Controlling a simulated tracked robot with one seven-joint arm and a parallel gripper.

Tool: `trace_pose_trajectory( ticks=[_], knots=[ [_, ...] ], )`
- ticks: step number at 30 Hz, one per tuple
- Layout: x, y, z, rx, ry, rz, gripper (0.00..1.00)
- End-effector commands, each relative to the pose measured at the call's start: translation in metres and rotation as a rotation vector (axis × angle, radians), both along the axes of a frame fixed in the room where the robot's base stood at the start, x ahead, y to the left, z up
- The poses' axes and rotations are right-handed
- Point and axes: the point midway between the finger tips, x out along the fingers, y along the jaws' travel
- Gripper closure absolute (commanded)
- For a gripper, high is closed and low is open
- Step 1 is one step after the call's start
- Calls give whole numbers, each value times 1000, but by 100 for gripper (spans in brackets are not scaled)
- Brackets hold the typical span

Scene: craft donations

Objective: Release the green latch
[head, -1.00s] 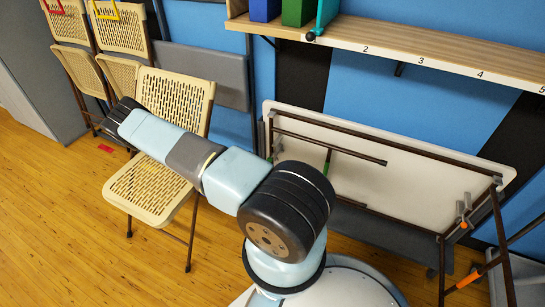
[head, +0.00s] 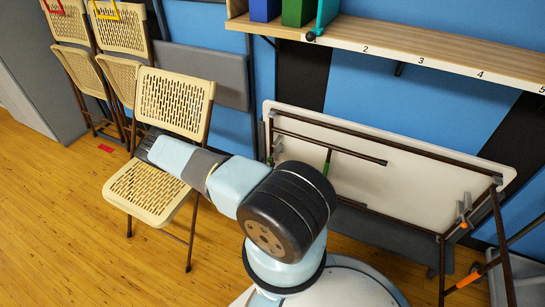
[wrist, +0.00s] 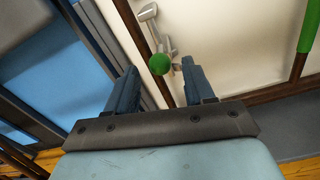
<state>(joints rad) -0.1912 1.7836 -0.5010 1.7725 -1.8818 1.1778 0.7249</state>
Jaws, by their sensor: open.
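In the wrist view a round green knob (wrist: 159,64) sits on a metal latch bracket (wrist: 148,14) at the edge of the white folded table (wrist: 220,50). My gripper (wrist: 158,72) is open, with one blue finger to each side of the knob in the picture. I cannot tell how deep the knob lies between the fingertips, and no contact shows. A green sleeve (wrist: 307,28) on a brown bar shows at the upper right. In the head view the folded table (head: 400,180) leans against the wall.
A beige folding chair (head: 145,190) stands open left of the table, behind my arm. A shelf (head: 400,48) with bins runs above the table. More folding chairs (head: 120,35) lean at the left. A second leg frame with an orange sleeve (head: 468,279) is at the right.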

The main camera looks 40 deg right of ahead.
Motion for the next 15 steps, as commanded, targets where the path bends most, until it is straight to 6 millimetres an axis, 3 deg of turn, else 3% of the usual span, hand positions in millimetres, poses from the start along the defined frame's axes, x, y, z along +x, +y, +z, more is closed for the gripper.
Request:
trace_pose_trajectory(
  ticks=[9, 15],
  knots=[
    [19, -47, 0, 0, -1, -2, 47],
    [26, -61, 0, 1, -1, -1, 47]
  ],
)
